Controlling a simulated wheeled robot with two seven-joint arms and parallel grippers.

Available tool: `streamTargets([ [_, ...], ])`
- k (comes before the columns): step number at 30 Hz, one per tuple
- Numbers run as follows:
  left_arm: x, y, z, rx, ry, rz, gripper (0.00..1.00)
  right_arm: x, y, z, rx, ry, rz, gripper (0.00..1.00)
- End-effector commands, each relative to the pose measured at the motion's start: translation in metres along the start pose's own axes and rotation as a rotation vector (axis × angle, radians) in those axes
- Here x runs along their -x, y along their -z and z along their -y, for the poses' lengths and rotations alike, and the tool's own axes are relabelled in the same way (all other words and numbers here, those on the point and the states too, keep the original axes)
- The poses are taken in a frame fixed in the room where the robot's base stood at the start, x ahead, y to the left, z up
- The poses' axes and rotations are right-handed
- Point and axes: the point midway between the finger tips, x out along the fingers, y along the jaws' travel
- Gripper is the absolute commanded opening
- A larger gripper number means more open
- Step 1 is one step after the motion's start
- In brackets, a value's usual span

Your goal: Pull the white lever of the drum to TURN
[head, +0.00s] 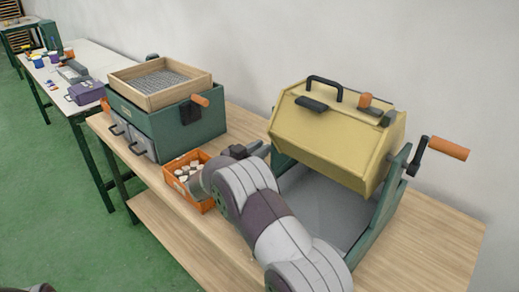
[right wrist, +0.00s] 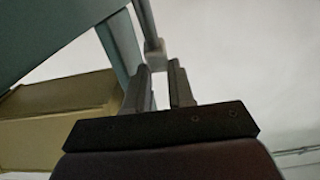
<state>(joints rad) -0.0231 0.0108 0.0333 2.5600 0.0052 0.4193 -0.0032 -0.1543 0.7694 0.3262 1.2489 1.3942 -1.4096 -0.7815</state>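The yellow drum (head: 335,135) hangs in a green stand (head: 385,205) on the wooden bench. In the right wrist view, a small whitish block (right wrist: 155,54) on a thin bar, which looks like the white lever, stands beside the green stand. My right gripper (right wrist: 160,72) has its two fingers apart, with the block just ahead of and between the fingertips. I cannot tell whether they touch it. In the head view my right gripper (head: 246,150) is at the left side of the stand, and the lever cannot be made out. My left gripper is not in view.
An orange crate (head: 207,205) of whitish jars sits left of my right arm. A green drawer box (head: 205,125) with a wooden sieve tray (head: 115,79) stands further left. A black crank with an orange handle (head: 449,148) sticks out right of the drum. The bench front right is bare.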

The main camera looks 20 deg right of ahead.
Motion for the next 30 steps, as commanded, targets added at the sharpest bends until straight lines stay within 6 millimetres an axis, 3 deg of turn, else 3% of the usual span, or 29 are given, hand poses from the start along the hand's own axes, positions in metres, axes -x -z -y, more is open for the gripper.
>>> streamTargets([
  [4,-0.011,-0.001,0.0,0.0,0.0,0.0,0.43,0.014,-0.001,0.0,0.002,0.001,-0.1,0.0],
  [12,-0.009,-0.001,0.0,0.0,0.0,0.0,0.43,0.016,0.002,0.0,0.0,0.0,-0.113,0.0],
  [13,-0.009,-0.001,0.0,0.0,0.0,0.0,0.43,0.016,0.002,0.0,0.0,0.0,-0.113,0.33],
  [14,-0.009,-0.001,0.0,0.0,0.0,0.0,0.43,0.016,0.002,0.0,0.0,0.0,-0.113,0.34],
  [23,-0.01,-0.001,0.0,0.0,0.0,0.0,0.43,0.019,0.002,0.0,0.0,0.001,-0.112,0.34],
  [26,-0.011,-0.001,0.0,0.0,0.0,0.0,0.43,0.033,0.0,0.001,0.0,0.004,-0.112,0.34],
  [30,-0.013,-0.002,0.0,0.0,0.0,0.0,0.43,0.071,-0.005,0.001,0.002,0.006,-0.112,0.34],
])
